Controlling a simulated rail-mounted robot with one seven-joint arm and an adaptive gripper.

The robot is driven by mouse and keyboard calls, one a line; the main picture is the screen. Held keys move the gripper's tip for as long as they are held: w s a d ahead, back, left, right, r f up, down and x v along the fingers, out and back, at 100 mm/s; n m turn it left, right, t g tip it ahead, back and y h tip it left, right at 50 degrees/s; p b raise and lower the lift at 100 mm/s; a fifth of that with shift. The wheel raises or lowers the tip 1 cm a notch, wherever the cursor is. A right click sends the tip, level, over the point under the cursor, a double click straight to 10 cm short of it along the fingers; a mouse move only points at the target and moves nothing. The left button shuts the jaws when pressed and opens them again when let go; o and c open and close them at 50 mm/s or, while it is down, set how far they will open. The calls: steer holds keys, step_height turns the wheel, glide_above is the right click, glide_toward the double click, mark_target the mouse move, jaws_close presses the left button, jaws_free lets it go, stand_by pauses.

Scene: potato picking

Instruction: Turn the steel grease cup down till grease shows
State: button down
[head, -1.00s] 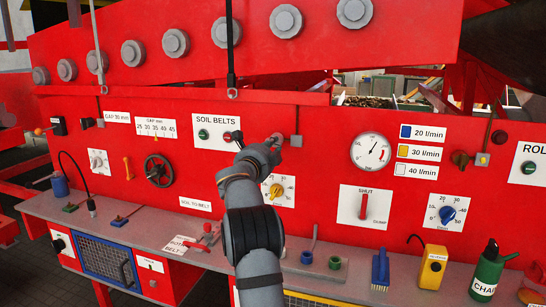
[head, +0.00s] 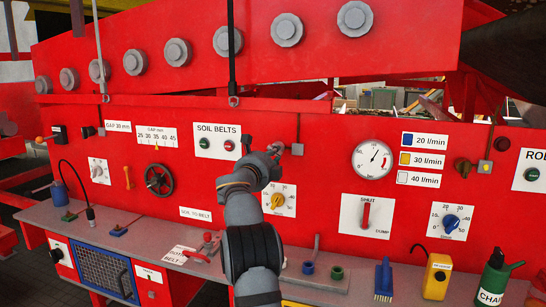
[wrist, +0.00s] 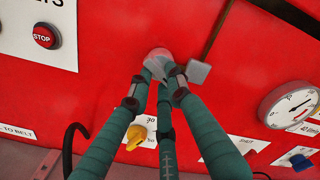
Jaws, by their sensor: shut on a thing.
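The steel grease cup (wrist: 158,58) is a pale grey round piece on the red panel, seen at the fingertips in the wrist view. My gripper (wrist: 160,72) is shut on it, with its green fingers closing around its sides. The fingers cover much of the cup, and I see no grease around it. In the head view my gripper (head: 273,152) reaches up to the panel, right of the SOIL BELTS plate, and mostly hides the cup.
A small grey square block (wrist: 199,73) with a dark line above it sits just right of the cup. A yellow knob (head: 278,201) is below my gripper, and a round gauge (head: 372,159) is to the right. Tools lie on the grey shelf (head: 180,235) below.

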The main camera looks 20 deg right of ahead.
steer(key=c, duration=1.6)
jaws_free()
steer(key=shift+c, duration=0.2)
steer(key=shift+o, duration=0.3)
steer(key=shift+a, duration=0.1)
steer(key=v, duration=1.2)
